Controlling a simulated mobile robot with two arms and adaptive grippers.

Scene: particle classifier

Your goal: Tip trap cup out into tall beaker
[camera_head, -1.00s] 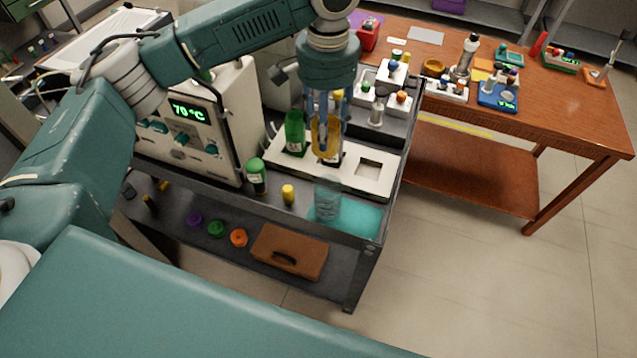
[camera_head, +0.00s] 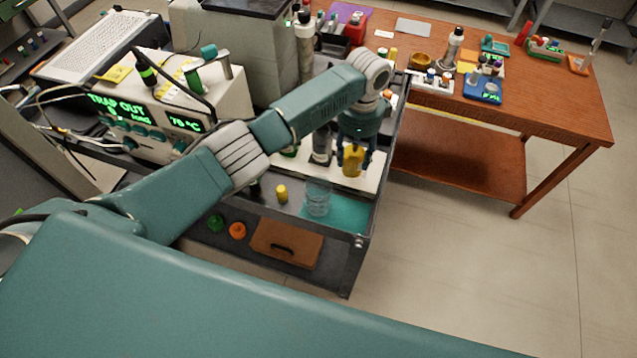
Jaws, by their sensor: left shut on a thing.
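My left gripper (camera_head: 352,147) reaches in from the left, pointing down, and is shut on a yellow cup (camera_head: 353,164), which appears to be the trap cup. The cup looks upright, over the right part of the white holder plate. I cannot tell whether it touches the plate. The clear tall beaker (camera_head: 318,199) stands upright on a teal mat (camera_head: 346,221) at the cart's front right corner, nearer to me and a little left of the cup. My right gripper is not in view.
The white holder plate (camera_head: 372,170) holds a dark cylinder (camera_head: 321,146) left of the gripper. A small yellow-capped item (camera_head: 281,193) stands left of the beaker. The instrument (camera_head: 160,110) reads "TRAP OUT" and 70 °C. A wooden table (camera_head: 540,110) with racks stands right.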

